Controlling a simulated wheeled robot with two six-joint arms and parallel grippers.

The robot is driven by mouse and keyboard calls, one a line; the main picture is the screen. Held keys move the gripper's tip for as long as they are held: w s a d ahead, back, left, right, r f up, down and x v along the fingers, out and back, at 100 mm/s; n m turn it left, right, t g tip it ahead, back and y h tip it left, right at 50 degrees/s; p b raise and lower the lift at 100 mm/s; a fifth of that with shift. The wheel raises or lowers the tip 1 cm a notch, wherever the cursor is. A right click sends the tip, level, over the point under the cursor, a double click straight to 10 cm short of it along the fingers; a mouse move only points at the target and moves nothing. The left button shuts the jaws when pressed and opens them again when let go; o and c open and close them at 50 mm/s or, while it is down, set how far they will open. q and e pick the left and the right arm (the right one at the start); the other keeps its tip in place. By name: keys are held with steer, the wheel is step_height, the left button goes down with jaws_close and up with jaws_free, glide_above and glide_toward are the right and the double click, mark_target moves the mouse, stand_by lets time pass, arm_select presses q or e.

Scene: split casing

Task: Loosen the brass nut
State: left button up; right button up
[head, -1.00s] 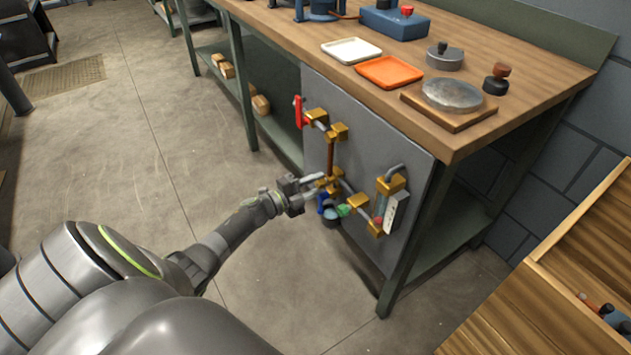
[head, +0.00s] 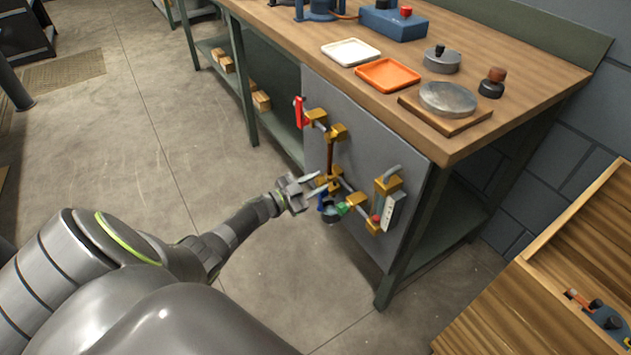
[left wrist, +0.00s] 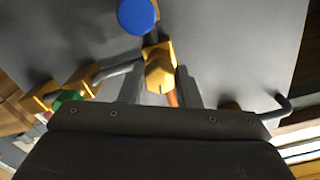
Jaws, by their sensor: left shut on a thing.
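The brass nut (left wrist: 160,76) is a yellow hexagonal piece on the pipework of the grey panel (head: 360,150). In the left wrist view it sits between the two fingers of my left gripper (left wrist: 161,90), which is shut on it. In the head view my left gripper (head: 318,184) reaches the brass fittings (head: 334,185) low on the panel from the left. The fingers partly hide the nut there, and it is too small to make out clearly. My right gripper is not in view.
A blue round knob (left wrist: 137,15) is close by the nut. A red lever (head: 299,112), a green part (head: 342,208) and a gauge (head: 393,211) are also on the panel. The bench top (head: 455,145) overhangs above. Open floor (head: 150,170) lies to the left.

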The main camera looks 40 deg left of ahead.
arm_select(q)
steer(key=shift+s+f+n, duration=0.1)
steer(key=shift+n, duration=0.8)
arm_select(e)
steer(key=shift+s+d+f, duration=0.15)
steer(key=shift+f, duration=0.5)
arm_select(q)
steer(key=o, duration=1)
steer(key=shift+c, duration=0.2)
steer(key=shift+s+a+p, duration=0.2)
steer(key=shift+s+p, duration=0.15)
steer(key=shift+s, duration=0.05)
steer(key=p+v, duration=0.1)
steer(key=v, duration=1.5)
steer(key=shift+s, duration=0.2)
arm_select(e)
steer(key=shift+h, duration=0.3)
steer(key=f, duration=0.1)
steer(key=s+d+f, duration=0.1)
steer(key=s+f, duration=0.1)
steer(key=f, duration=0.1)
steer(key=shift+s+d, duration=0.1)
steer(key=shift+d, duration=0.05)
arm_select(q)
steer(key=shift+f, duration=0.1)
